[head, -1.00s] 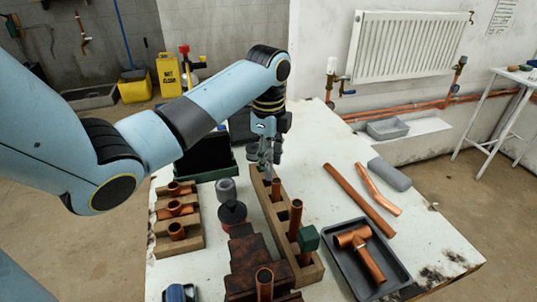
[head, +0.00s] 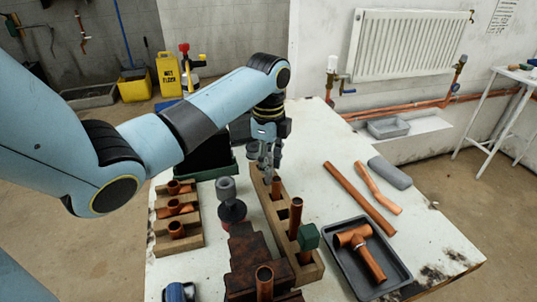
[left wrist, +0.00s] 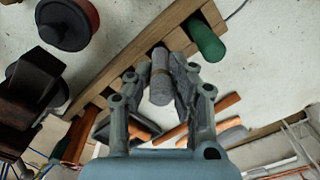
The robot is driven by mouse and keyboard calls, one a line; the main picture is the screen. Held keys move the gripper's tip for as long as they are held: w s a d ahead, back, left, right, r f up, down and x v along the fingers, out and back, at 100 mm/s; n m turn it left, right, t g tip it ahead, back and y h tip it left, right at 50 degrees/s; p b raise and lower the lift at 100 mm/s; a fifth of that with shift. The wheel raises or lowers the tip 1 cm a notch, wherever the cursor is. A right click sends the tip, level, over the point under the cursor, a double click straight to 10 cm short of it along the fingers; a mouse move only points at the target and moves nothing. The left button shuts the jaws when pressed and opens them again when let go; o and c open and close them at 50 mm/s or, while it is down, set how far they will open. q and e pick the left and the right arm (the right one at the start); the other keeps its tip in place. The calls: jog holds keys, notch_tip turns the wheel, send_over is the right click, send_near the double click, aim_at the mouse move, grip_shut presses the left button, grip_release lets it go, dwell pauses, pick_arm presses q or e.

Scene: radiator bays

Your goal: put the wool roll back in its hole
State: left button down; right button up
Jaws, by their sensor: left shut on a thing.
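In the head view, my left gripper (head: 268,168) points down at the far end of the long wooden block (head: 270,212), which has a row of square holes. A short brown stub (head: 276,187) shows just below the fingertips. I cannot tell whether the roll's end is in a hole or above it. My right gripper is not in view.
Copper tubes (head: 295,216) and a green piece (head: 308,237) stand at the block's near part. A smaller wooden rack (head: 163,226) and a grey-topped tool (head: 229,196) are to the left. A dark tray (head: 403,276) and loose pipes (head: 357,198) lie to the right.

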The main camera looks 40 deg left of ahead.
aim_at(269, 183)
pick_arm(q)
jog(key=shift+f+b, duration=0.4)
jog(key=shift+f, duration=0.65)
jog(key=shift+f, duration=0.15)
jog(key=shift+f, duration=0.3)
jog(key=c, duration=1.1)
grip_release()
